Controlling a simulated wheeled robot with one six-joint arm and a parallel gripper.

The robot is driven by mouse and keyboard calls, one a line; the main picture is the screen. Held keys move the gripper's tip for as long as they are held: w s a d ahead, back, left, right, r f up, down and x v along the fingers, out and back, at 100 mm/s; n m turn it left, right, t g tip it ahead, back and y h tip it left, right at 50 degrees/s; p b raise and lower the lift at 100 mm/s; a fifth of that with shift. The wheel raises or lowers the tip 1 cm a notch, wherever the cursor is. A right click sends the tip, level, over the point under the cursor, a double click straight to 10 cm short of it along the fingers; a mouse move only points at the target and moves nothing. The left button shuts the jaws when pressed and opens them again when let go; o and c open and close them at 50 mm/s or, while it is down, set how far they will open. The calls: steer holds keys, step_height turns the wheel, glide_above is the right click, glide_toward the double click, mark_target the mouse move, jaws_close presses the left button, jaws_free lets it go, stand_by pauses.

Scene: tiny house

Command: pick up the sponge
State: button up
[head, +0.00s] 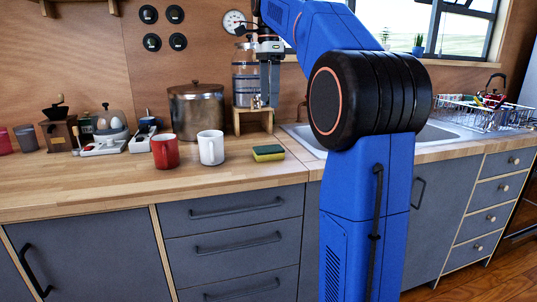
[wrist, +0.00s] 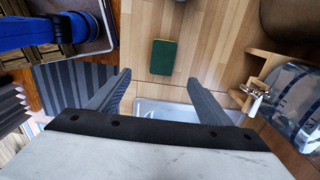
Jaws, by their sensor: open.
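The sponge (head: 268,153) is yellow with a green top and lies flat on the wooden counter (head: 90,178), right of the white mug. In the wrist view the sponge (wrist: 163,57) shows its green face, beyond my fingertips and apart from them. My gripper (head: 270,92) hangs above the back of the counter, in front of the water dispenser. In the wrist view my gripper (wrist: 160,90) is open, with nothing between its fingers.
A white mug (head: 210,148) and a red mug (head: 165,151) stand left of the sponge. A steel pot (head: 196,112) and a water dispenser (head: 245,75) on a wooden stand are behind. The sink (head: 440,132) is to the right. The counter in front is clear.

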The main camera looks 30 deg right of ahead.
glide_above(268, 148)
steer(key=s, duration=0.1)
step_height(268, 148, down, 12)
steer(key=shift+a+r, duration=0.1)
steer(key=shift+a, duration=0.05)
steer(key=shift+w+f, duration=0.2)
steer(key=shift+f, duration=1.15)
steer(key=shift+w+f, duration=0.15)
steer(key=shift+f, duration=1.15)
steer(key=c, duration=1.2)
step_height(268, 148, up, 10)
